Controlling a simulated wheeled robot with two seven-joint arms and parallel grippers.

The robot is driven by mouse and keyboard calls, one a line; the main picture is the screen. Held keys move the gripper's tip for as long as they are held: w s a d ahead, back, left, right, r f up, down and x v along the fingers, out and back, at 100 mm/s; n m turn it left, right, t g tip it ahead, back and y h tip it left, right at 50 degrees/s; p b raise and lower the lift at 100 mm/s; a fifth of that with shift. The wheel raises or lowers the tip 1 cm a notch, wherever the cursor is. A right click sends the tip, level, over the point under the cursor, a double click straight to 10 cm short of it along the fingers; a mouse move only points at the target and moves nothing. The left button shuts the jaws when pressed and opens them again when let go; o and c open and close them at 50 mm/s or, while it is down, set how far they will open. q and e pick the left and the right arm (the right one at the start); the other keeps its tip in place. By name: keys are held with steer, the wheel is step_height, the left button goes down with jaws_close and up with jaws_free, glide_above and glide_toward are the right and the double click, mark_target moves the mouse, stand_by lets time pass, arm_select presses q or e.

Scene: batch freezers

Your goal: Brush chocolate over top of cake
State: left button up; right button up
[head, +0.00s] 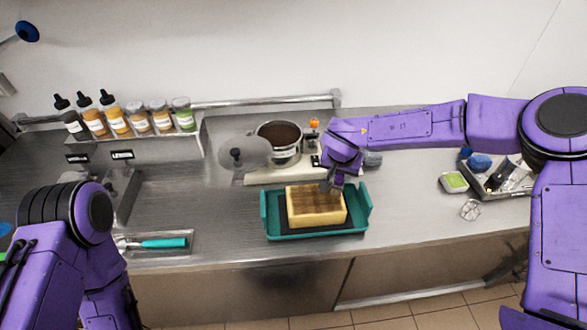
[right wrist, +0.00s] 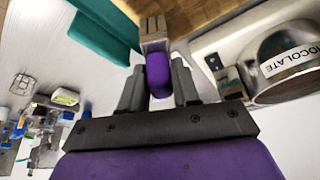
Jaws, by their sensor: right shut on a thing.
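A pale yellow rectangular cake (head: 316,219) sits in a teal tray (head: 272,225) on the steel counter. My right gripper (head: 331,181) is over the cake's back right part. In the right wrist view, my right gripper (right wrist: 158,88) is shut on the purple handle of a brush (right wrist: 157,66) with a grey metal collar. The brush head points toward the cake (right wrist: 195,14); whether it touches the top is unclear. A metal pot of dark chocolate (head: 279,132) stands behind the tray; its CHOCOLATE label shows in the right wrist view (right wrist: 290,60). My left gripper is out of view.
A round grey lid (head: 245,153) stands by the pot. Several bottles and jars (head: 125,118) sit on a back left shelf. A teal-handled tool (head: 163,243) lies in a left tray. A tray of items (head: 508,178) is at right. Counter beside the teal tray is clear.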

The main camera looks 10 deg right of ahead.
steer(key=shift+d+r, duration=0.15)
steer(key=shift+d, duration=0.2)
steer(key=shift+a+r, duration=0.1)
steer(key=shift+r, duration=3.8)
